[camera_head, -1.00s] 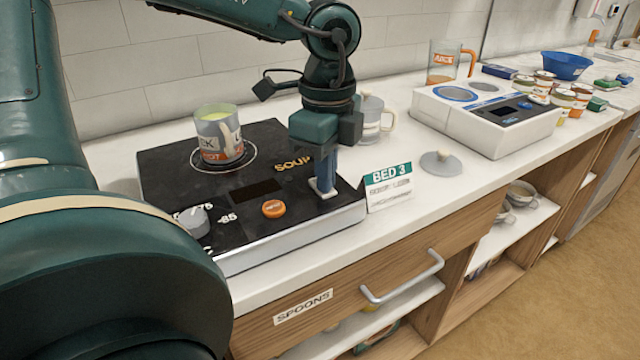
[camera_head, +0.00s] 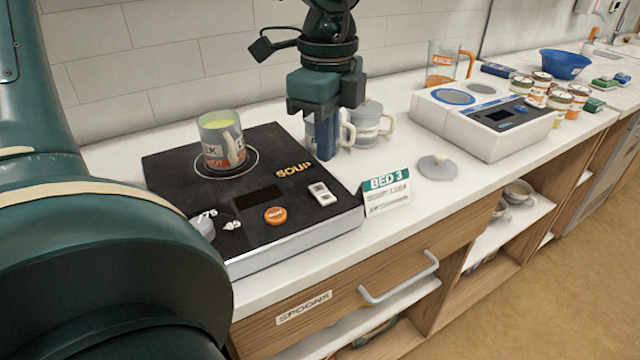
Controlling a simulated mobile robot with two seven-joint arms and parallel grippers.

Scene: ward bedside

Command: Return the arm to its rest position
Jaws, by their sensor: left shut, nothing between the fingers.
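My left gripper (camera_head: 326,156) points down with its fingers shut and empty. It hangs above the back right part of the black soup warmer (camera_head: 175,178), apart from the white rocker switch (camera_head: 322,194) on its top. A clear cup with green contents (camera_head: 222,140) stands on the warmer's ringed plate. An orange button (camera_head: 275,215) and a grey knob (camera_head: 203,228), partly hidden by my arm, are at the warmer's front. My right gripper is not in view.
Clear mugs (camera_head: 368,122) stand behind my gripper, one partly hidden by it. A BED 3 card (camera_head: 387,192), a grey lid (camera_head: 437,168) and a white appliance (camera_head: 485,125) are to the right. Jars (camera_head: 540,86) and a blue bowl (camera_head: 565,65) stand farther back. The counter's front strip is clear.

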